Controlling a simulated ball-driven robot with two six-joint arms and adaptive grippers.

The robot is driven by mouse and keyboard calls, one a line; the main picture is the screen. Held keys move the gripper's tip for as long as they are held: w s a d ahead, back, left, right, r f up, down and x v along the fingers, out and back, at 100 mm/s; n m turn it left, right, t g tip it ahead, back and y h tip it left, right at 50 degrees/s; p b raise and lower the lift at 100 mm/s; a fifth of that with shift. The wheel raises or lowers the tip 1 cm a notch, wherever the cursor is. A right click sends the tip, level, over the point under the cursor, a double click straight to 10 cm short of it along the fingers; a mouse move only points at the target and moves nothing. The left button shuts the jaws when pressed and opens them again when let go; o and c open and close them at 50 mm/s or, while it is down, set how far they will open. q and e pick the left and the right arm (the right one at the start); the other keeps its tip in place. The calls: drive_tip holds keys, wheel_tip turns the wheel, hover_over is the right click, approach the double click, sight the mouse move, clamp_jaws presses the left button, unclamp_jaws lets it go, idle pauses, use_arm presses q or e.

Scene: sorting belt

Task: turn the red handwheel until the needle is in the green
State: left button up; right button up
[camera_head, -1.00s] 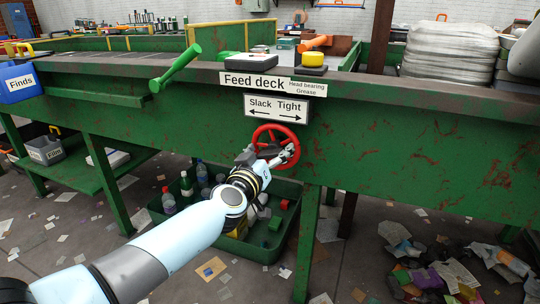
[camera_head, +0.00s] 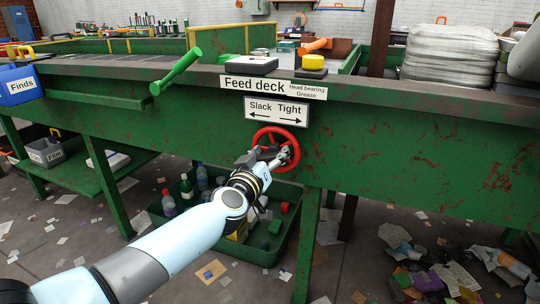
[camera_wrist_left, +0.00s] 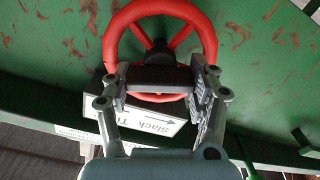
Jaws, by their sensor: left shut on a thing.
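The red handwheel (camera_head: 275,129) is mounted on the green side of the feed deck, under a sign (camera_head: 277,109) reading "Slack" with a left arrow and "Tight" with a right arrow. In the left wrist view the wheel's rim and spokes (camera_wrist_left: 157,10) show. I see no needle or green zone. My right gripper is not in view.
A green crate (camera_head: 268,252) with bottles stands on the floor below the wheel. A green lever (camera_head: 180,70) sticks out from the deck at upper left. Litter covers the floor.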

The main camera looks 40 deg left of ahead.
use_arm(q)
drive_tip(key=n, duration=0.5)
drive_tip(key=shift+p, duration=0.3)
drive_tip(key=shift+a+f+n, duration=0.1)
drive_tip(key=shift+f+n, duration=0.05)
drive_tip(key=shift+n, duration=2.15)
drive_tip(key=o, duration=1.2)
drive_tip(key=shift+c, duration=0.2)
drive_tip(key=shift+s, duration=0.1)
drive_tip(key=v, duration=1.2)
drive_tip(key=shift+a, duration=0.1)
